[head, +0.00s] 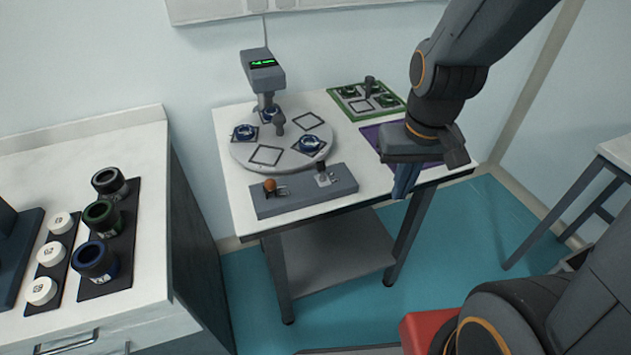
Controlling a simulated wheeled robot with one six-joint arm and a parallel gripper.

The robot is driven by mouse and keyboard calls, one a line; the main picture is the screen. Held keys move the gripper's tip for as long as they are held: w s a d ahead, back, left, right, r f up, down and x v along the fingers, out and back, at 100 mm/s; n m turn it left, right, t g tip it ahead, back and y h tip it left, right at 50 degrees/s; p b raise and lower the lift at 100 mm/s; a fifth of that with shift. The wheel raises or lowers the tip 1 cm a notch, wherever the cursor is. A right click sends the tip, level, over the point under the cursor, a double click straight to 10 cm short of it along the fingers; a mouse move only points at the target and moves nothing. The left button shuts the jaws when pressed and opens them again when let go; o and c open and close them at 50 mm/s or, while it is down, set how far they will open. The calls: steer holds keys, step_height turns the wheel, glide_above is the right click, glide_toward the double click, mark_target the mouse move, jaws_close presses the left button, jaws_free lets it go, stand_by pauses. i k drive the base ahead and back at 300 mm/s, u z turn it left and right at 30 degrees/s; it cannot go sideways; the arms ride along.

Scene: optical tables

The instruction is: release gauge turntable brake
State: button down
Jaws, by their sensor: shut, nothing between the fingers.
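The gauge turntable (240,155) is a round light-grey disc on the white table, with square outlined places and blue-ringed parts on it. A grey control block (305,190) lies along the table's front edge. It carries an orange ball knob (269,185) at its left and a small upright metal lever (321,169) at its right. I cannot tell from the picture which of these is the brake. My gripper (404,186) is shut and empty, pointing down near the table's front right edge. It is to the right of the control block and apart from it.
A dark gauge head (262,72) with a green display stands behind the turntable. A green tray (365,101) and a purple mat (378,133) lie on the right. A left counter (150,230) holds dark ringed cylinders (103,217) and white numbered discs (50,254).

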mark_target(270, 184)
steer(key=z, duration=1.8)
steer(key=k, duration=2.3)
steer(key=u, duration=1.15)
